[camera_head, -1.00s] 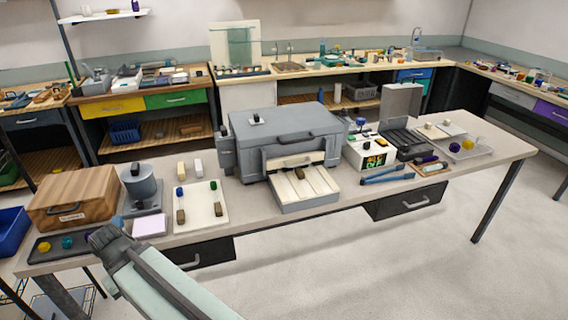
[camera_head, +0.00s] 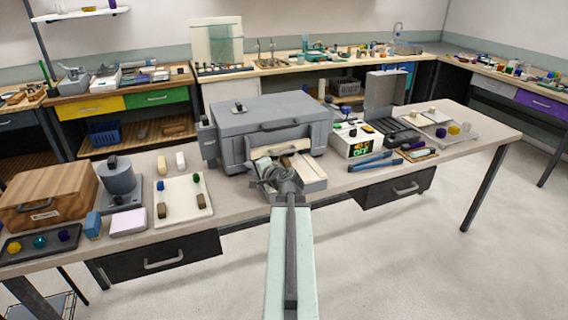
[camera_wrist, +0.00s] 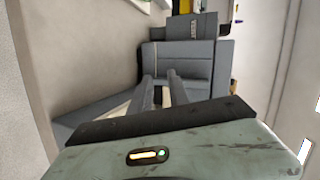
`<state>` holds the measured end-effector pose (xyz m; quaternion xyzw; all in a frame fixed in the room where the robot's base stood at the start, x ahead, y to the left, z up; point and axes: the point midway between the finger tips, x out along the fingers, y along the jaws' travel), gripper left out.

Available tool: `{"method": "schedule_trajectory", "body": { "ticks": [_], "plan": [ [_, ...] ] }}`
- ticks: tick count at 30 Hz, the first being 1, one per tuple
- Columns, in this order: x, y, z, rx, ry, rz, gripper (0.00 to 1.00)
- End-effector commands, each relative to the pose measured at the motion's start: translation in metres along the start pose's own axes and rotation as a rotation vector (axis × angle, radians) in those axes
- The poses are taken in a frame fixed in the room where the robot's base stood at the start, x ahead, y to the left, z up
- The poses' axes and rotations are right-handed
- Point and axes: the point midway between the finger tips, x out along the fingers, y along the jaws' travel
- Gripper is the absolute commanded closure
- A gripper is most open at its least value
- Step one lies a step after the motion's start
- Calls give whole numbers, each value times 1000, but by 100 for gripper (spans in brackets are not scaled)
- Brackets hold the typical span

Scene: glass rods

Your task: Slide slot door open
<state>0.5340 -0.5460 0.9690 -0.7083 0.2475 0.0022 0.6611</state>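The grey box-shaped machine (camera_head: 262,118) stands on the bench with a handle high on its front. Low on its front is the slot area, where a pale panel (camera_head: 286,147) shows; I take it as the slot door, but its exact state is partly hidden by my gripper. A tray with pale lanes (camera_head: 312,172) juts out below it. My gripper (camera_head: 270,167) is in front of the slot, over the tray's left part. In the wrist view, its two dark fingers (camera_wrist: 160,92) are apart, with a pale surface behind the gap and grey panels (camera_wrist: 182,65) ahead. Contact cannot be told.
Left are a white board (camera_head: 183,200) with small rods, a grey round device (camera_head: 118,180) and a wooden box (camera_head: 48,195). Right are a display unit (camera_head: 354,142) and blue tools (camera_head: 371,161). The floor before the bench is clear.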

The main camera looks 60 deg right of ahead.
Motion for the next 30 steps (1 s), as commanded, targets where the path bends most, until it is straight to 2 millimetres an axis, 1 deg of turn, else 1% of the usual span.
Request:
{"method": "schedule_trajectory", "body": {
  "ticks": [1, 3, 6, 7, 9, 11, 14, 16, 20, 24, 27, 30],
  "plan": [
    [-17, 12, -43, 60, 79, -28, 78],
    [-40, 18, -86, 128, 164, -65, 78],
    [-61, 24, -122, 184, 236, -98, 78],
    [-65, 24, -127, 193, 248, -104, 78],
    [-69, 25, -133, 204, 261, -111, 78],
    [-69, 24, -134, 205, 262, -112, 78],
    [-65, 24, -134, 203, 260, -111, 78],
    [-59, 24, -136, 202, 258, -110, 78],
    [-39, 23, -141, 202, 257, -110, 78],
    [-12, 21, -148, 201, 256, -110, 78],
    [2, 20, -152, 201, 257, -109, 78],
    [8, 18, -152, 201, 257, -109, 78]
  ]
}}
